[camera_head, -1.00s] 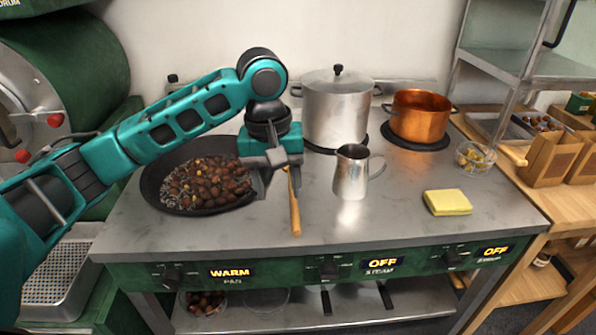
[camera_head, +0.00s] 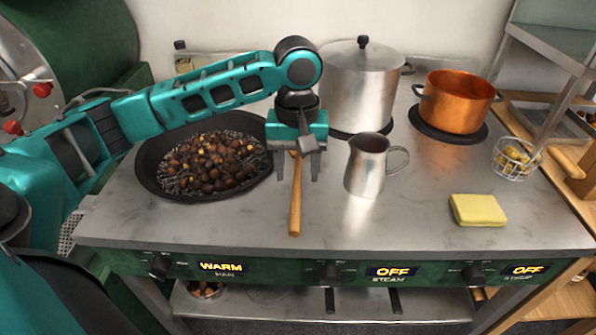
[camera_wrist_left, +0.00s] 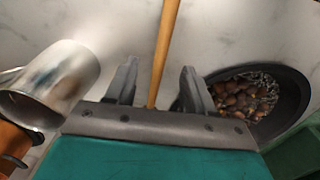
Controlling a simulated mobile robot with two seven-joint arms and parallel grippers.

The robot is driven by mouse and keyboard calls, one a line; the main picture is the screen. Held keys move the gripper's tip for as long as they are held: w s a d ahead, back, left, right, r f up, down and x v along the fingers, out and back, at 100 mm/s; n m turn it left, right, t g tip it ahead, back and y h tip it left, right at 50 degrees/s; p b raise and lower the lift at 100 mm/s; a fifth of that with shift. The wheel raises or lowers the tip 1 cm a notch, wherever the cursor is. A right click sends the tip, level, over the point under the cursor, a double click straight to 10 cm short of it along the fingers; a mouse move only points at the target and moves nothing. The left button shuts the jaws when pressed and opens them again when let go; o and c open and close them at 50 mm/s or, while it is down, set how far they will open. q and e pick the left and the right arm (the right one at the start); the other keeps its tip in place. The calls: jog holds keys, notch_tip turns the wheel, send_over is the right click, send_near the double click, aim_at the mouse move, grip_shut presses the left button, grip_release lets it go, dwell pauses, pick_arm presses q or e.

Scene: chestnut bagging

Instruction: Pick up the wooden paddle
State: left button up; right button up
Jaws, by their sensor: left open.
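The wooden paddle (camera_head: 295,205) lies on the steel counter between the pan and the metal pitcher, its handle toward the front edge. Its far end is hidden behind my left gripper. My left gripper (camera_head: 297,177) is open and points down over the paddle, with one finger on each side of the handle in the head view. In the left wrist view the handle (camera_wrist_left: 165,45) runs between the two open fingers (camera_wrist_left: 157,85). I cannot tell how high the fingers are above the counter. My right gripper is not in view.
A black pan (camera_head: 150,185) of chestnuts stands to the left and a metal pitcher (camera_head: 366,170) close to the right. Behind are a lidded steel pot (camera_head: 360,85) and a copper pot (camera_head: 456,103). A yellow sponge (camera_head: 478,210) lies at right. The counter front is clear.

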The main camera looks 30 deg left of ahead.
aim_at(296, 193)
pick_arm(q)
notch_tip(296, 193, down, 5)
jog(key=shift+a+f+b, duration=0.15)
jog(key=shift+b, duration=0.5)
grip_shut()
